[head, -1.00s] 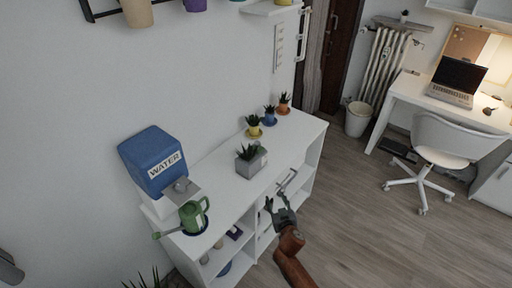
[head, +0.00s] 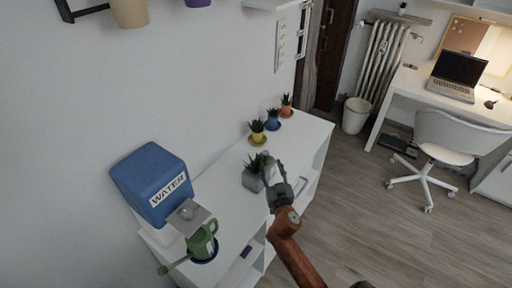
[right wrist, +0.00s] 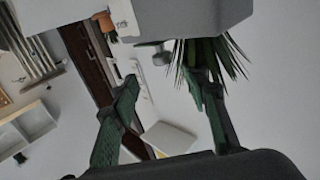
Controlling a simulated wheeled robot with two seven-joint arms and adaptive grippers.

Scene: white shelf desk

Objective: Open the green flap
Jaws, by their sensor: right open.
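I cannot make out a green flap in either view. My left gripper is out of view.
A blue water box (head: 150,182) and a green watering can (head: 202,243) stand at the desk's near end. Small yellow (head: 257,138), blue (head: 272,123) and orange (head: 287,111) pots stand farther along. Clear floor lies to the right, before a white chair (head: 450,138).

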